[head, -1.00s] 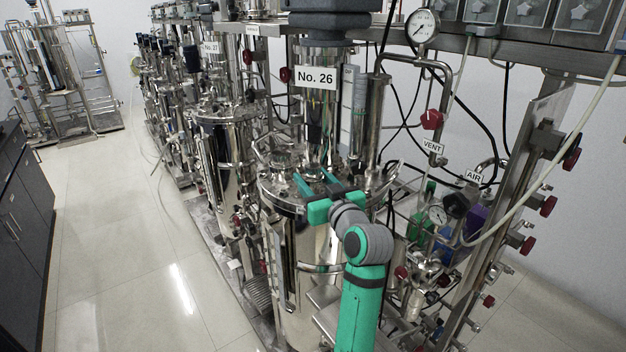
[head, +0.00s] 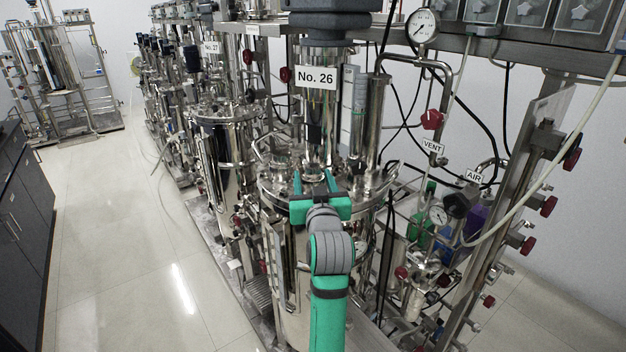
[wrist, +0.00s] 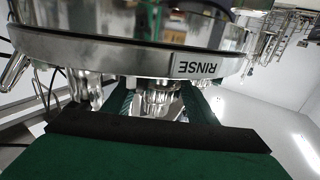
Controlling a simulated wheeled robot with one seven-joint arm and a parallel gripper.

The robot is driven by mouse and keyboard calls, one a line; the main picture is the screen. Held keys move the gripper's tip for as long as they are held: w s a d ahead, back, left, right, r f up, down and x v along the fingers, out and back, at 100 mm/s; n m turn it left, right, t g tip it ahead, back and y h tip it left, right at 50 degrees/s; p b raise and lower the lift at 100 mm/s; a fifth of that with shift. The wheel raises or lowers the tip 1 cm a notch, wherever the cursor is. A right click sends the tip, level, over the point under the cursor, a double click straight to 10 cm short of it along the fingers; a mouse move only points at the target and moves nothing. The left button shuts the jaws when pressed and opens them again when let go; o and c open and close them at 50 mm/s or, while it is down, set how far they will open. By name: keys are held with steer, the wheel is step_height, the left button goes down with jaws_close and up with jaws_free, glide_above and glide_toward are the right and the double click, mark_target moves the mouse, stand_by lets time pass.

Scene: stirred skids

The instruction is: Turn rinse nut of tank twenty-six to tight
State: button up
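Tank twenty-six (head: 291,250) is a steel vessel under a "No. 26" sign (head: 315,77). My green gripper (head: 313,177) is over its lid rim in the head view, fingers apart and pointing inward at the tank. In the wrist view, an upside-down "RINSE" label (wrist: 197,66) is on a steel rim. Below it, a shiny metal fitting, which looks like the rinse nut (wrist: 160,97), lies between my two fingers (wrist: 161,103). The fingers look open around it; contact is not clear. The nut is hidden in the head view.
Tank twenty-seven (head: 222,150) stands behind on the left. On the right are the "VENT" (head: 433,147) and "AIR" (head: 473,177) lines, with a red knob (head: 432,120), gauges and hoses. The pale floor (head: 130,240) on the left is clear.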

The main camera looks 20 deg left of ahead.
steer(key=shift+o, duration=0.8)
steer(key=v, duration=1.1)
